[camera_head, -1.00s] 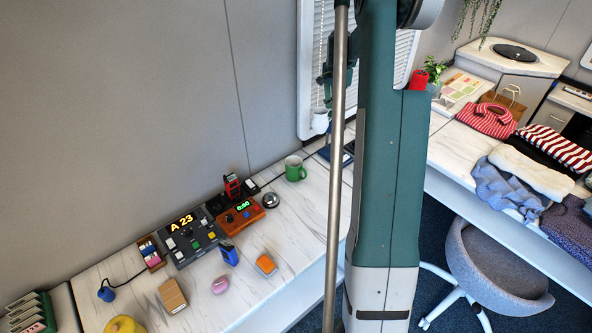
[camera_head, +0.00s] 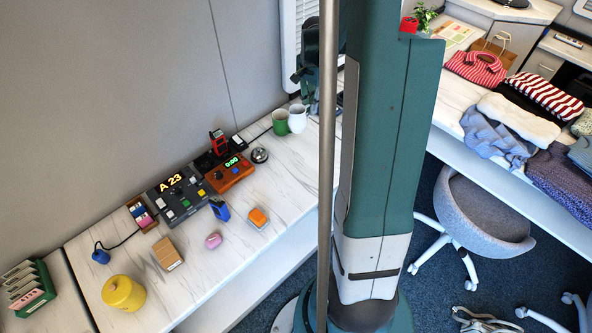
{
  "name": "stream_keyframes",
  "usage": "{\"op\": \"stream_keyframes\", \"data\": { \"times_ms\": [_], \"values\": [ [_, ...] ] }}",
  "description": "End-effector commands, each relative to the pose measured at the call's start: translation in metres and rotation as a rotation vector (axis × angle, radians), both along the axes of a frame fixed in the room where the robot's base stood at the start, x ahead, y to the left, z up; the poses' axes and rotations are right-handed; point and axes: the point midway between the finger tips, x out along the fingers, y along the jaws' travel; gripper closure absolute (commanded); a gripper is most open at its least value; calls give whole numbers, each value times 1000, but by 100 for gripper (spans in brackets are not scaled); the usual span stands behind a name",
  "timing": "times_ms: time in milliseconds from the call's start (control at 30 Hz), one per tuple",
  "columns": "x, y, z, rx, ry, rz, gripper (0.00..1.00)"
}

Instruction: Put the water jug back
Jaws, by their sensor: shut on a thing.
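A white jug (camera_head: 297,118) is at the back of the marble-look counter (camera_head: 255,198), just right of a green mug (camera_head: 280,122). It looks upright and level with the mug; whether its base touches the counter is hard to tell. My gripper (camera_head: 301,88) is just above the jug, small and dark, partly hidden by my own arm and a pole. It is shut on the jug, though the fingers' contact is not clear at this size.
A round silver object (camera_head: 260,155), an orange-red timer (camera_head: 229,173), a black control box (camera_head: 181,196) and a yellow pot (camera_head: 123,293) stand along the counter. A grey chair (camera_head: 480,215) is at right, before folded clothes (camera_head: 515,120).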

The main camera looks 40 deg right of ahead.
Motion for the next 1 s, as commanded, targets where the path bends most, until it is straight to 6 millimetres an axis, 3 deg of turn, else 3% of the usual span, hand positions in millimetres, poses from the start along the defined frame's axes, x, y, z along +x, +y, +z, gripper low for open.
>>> {"op": "stream_keyframes", "data": {
  "times_ms": [200,400,1000],
  "values": [
    [-40,45,-19,1,-1,16,100],
    [-59,65,-26,1,-1,24,100],
    [-63,69,-33,1,-1,25,100]
  ]
}}
